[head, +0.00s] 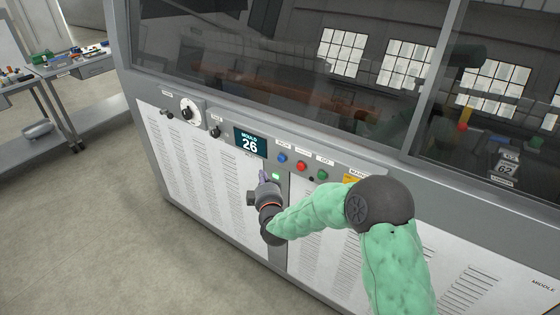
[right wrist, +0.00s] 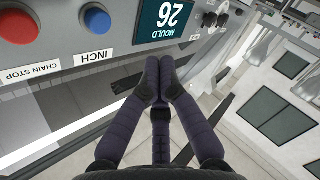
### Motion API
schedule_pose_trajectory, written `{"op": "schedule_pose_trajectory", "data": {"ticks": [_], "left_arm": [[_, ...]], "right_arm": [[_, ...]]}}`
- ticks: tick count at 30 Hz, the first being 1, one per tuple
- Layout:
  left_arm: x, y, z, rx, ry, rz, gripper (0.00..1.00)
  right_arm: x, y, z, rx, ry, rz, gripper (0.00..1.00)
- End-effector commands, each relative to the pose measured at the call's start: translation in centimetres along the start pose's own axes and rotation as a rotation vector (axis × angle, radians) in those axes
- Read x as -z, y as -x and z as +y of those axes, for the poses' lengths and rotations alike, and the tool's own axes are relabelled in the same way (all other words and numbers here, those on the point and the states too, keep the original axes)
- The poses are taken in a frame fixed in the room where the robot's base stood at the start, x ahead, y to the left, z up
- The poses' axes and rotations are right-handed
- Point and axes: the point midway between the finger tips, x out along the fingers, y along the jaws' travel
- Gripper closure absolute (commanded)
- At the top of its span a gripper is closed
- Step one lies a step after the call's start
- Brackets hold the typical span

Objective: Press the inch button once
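The blue inch button (head: 282,157) is on the grey control strip of the machine, just right of the display. In the right wrist view the blue button (right wrist: 97,19) is at the top left, beside the upside-down INCH label (right wrist: 93,57). My right gripper (head: 263,177) is in front of the panel, below and left of the blue button and apart from it. In the right wrist view the dark fingers of the right gripper (right wrist: 160,68) are together at their tips, with nothing seen between them. My left gripper is not in view.
A red button (head: 302,165) and a green button (head: 322,174) sit right of the blue one. The red button is labelled CHAIN STOP in the wrist view. The display (head: 249,143) reads MOULD 26. Two knobs are further left. A workbench (head: 75,66) stands at far left.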

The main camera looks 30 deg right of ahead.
Motion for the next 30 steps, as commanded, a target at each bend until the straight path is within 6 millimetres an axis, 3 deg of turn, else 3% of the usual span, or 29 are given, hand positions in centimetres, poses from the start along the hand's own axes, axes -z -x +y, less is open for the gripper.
{"op": "schedule_pose_trajectory", "data": {"ticks": [15,30], "left_arm": [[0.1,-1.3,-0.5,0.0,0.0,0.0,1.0],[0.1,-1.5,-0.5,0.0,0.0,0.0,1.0]], "right_arm": [[-3.2,-4.2,2.9,0.0,0.001,-0.001,1.0],[-3.6,-4.9,3.5,0.001,0.001,0.0,1.0]]}}
